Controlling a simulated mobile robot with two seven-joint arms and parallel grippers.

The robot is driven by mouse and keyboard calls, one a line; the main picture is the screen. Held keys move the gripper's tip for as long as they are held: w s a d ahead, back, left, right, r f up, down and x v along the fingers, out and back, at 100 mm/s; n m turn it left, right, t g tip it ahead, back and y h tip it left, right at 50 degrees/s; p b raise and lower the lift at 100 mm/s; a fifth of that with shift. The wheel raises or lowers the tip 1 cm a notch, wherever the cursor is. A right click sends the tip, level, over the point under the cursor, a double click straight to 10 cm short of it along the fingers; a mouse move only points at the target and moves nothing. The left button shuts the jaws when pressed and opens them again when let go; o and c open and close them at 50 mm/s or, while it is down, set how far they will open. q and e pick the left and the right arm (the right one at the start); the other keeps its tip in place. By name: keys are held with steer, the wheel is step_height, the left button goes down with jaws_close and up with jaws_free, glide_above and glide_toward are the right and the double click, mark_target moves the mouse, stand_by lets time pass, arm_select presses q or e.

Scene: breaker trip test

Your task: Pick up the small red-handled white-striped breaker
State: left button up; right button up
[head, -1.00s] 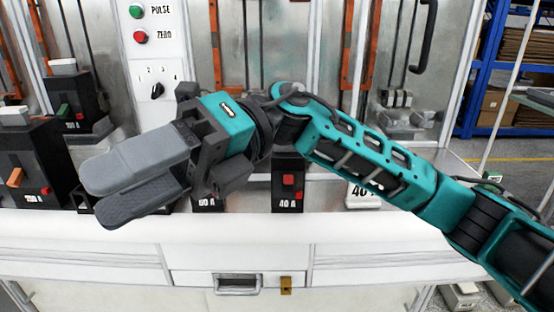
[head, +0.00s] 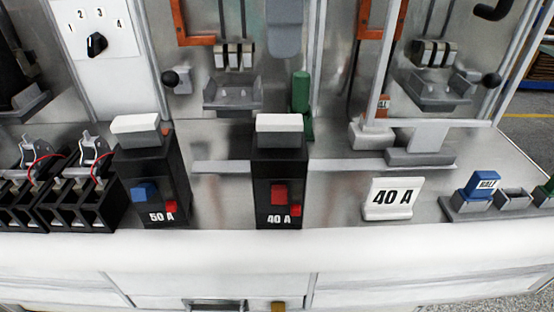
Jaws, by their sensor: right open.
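A black breaker marked 40 A (head: 282,165) stands upright at the middle of the bench, with a red handle, a small red button and a white block on top. No white stripe is clear on it. My left gripper is not in view.
A black 50 A breaker (head: 155,180) with a blue handle stands to the left. A white 40 A sign (head: 392,198) and a blue-topped grey holder (head: 480,190) stand to the right. A green cylinder (head: 301,98) stands behind. Black terminal blocks (head: 85,205) sit at far left.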

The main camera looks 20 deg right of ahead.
glide_above(280, 119)
step_height(280, 119, down, 5)
steer(key=shift+s+d+f+b, duration=0.1)
steer(key=shift+s+b, duration=0.05)
steer(key=shift+b, duration=0.15)
steer(key=shift+f+b, duration=0.3)
steer(key=shift+f, duration=2.85)
jaws_close()
steer(key=shift+w+r, duration=0.1)
steer(key=shift+w, duration=0.1)
